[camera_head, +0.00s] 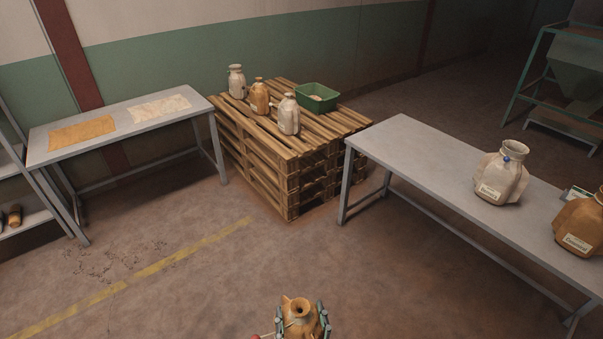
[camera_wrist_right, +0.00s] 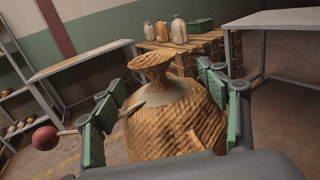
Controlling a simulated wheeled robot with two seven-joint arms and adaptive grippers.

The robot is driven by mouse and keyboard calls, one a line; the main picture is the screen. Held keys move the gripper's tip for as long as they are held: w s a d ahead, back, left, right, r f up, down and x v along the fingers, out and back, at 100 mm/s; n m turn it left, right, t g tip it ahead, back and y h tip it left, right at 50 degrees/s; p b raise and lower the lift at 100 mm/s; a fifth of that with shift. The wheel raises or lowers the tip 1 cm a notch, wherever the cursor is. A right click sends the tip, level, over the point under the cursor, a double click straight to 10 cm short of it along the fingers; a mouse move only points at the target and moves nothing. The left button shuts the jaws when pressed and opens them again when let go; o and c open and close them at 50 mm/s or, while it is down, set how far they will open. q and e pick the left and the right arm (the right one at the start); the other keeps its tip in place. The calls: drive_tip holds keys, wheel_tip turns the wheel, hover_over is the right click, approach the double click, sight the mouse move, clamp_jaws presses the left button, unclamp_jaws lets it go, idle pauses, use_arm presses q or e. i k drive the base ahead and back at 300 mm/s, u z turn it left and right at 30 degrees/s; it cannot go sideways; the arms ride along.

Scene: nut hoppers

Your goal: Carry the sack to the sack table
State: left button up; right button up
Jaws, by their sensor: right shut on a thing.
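A brown woven sack (camera_head: 299,312) shows at the bottom middle of the head view. It is upright, with a flared neck at the top. In the right wrist view the sack (camera_wrist_right: 180,115) stands between the green finger pads. My right gripper (camera_head: 302,325) is shut on its sides. The sack is held in front of me, apart from both tables. A grey table (camera_head: 150,122) at the left bears two flat cloths, one orange and one cream. Another grey table (camera_head: 400,140) at the right bears a pale full sack (camera_head: 499,178) and a brown full sack (camera_head: 582,225). My left gripper is out of view.
A stack of wooden pallets (camera_head: 290,165) between the tables bears several small sacks and a green bin (camera_head: 317,97). Shelves (camera_head: 30,215) stand at the far left. A green metal frame (camera_head: 530,85) stands at the back right. The floor between me and the pallets is clear.

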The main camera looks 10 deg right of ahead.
sight(412, 152)
drive_tip(key=u, duration=0.05)
drive_tip(key=i, duration=1.3)
drive_tip(key=z, duration=0.4)
drive_tip(key=i, duration=1.3)
drive_tip(key=z, duration=0.45)
